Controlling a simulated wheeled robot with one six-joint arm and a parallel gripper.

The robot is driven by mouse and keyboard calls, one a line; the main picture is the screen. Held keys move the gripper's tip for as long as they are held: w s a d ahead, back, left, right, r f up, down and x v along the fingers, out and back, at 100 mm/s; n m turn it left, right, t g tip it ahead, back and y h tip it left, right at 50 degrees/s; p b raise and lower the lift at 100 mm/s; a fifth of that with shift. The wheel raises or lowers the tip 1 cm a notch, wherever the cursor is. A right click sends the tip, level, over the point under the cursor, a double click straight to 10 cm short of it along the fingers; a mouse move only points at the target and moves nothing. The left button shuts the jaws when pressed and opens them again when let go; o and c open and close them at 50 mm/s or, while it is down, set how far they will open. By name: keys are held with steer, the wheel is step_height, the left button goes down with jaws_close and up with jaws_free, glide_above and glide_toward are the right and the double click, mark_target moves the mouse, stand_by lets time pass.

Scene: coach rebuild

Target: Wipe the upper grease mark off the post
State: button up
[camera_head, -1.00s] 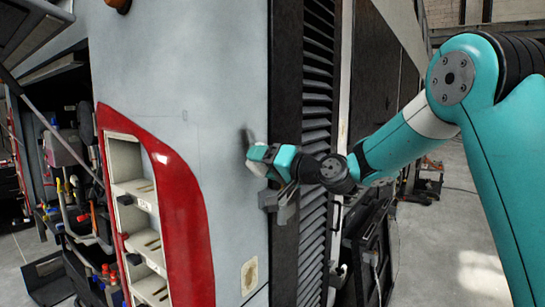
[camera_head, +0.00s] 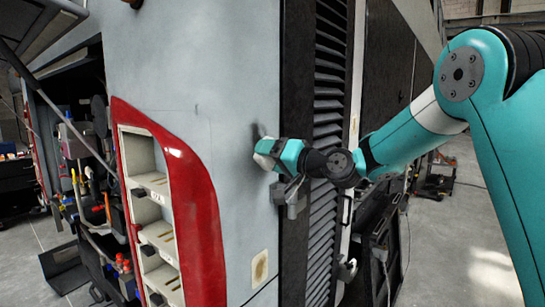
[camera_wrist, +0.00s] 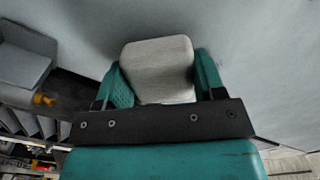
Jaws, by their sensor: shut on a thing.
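The post is the pale grey-blue panel (camera_head: 225,90) with a dark vertical edge on its right. A dark grease smudge (camera_head: 257,131) shows on it just above my gripper (camera_head: 270,152). My gripper is shut on a whitish wiping pad (camera_wrist: 158,68), which sits between the two teal fingers in the wrist view. In the head view the pad (camera_head: 263,161) is at the panel face, at or just below the smudge. Whether it presses on the surface I cannot tell. The pad and fingers may hide part of the smudge.
A grey bracket (camera_head: 291,196) juts out just below my gripper. A cream patch with a brownish stain (camera_head: 259,268) is lower on the panel. A red-framed shelf recess (camera_head: 175,200) is to the left, and black louvres (camera_head: 329,120) are to the right.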

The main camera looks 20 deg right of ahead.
mark_target(257, 113)
steer(key=shift+x, duration=0.8)
steer(key=shift+r, duration=0.1)
steer(key=shift+s+r+p, duration=0.1)
steer(key=shift+r+p, duration=0.95)
steer(key=shift+r, duration=0.6)
steer(key=shift+r+p, duration=1.75)
steer(key=shift+r, duration=1.6)
steer(key=shift+f+b, duration=0.15)
steer(key=shift+b, duration=0.2)
step_height(257, 113, down, 10)
steer(key=b, duration=1)
steer(key=shift+b, duration=0.35)
